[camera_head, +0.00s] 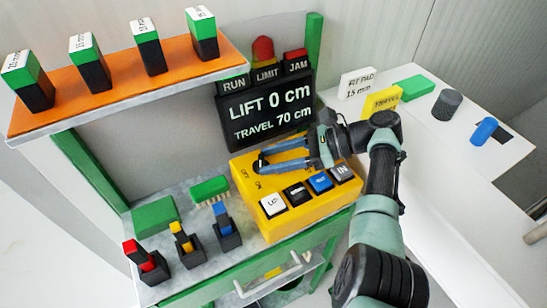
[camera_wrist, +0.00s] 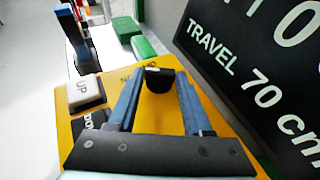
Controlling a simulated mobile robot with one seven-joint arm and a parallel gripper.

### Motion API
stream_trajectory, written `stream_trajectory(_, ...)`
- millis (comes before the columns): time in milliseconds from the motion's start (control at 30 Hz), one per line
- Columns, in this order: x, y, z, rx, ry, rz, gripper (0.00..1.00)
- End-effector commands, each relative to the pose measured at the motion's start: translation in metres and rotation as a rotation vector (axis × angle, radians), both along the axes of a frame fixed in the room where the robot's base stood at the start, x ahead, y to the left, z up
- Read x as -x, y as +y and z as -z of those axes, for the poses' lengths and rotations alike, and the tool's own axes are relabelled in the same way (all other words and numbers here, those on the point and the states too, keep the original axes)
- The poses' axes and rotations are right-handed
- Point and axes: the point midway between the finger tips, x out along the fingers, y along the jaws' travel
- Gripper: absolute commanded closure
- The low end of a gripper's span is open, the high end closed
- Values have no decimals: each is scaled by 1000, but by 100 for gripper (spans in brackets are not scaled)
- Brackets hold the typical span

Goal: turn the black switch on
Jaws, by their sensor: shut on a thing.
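A yellow control box (camera_head: 300,213) stands on the grey bench with a row of push buttons along its front. The black switch (camera_wrist: 158,78) is a small dark knob with a light mark on top, at the box's back left. OFF and ON lettering shows beside it in the head view. My gripper (camera_head: 262,161) reaches in from the right, low over the box, with its blue fingers on either side of the knob. It is shut on the black switch. In the head view the fingertips hide much of the knob.
Behind the box a black display (camera_head: 267,107) reads LIFT 0 cm, TRAVEL 70 cm. An orange shelf (camera_head: 120,91) overhangs the back left. A white table (camera_head: 460,200) lies right.

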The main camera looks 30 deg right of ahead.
Motion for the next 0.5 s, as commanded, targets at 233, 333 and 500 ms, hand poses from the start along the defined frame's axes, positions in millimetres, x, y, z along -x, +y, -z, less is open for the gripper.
stream_trajectory(233, 0, 1, 1, 1, 1, -2, 20)
stream_trajectory(333, 0, 0, 0, 1, 1, -1, 20)
stream_trajectory(500, 1, -1, 0, 1, 0, 0, 20)
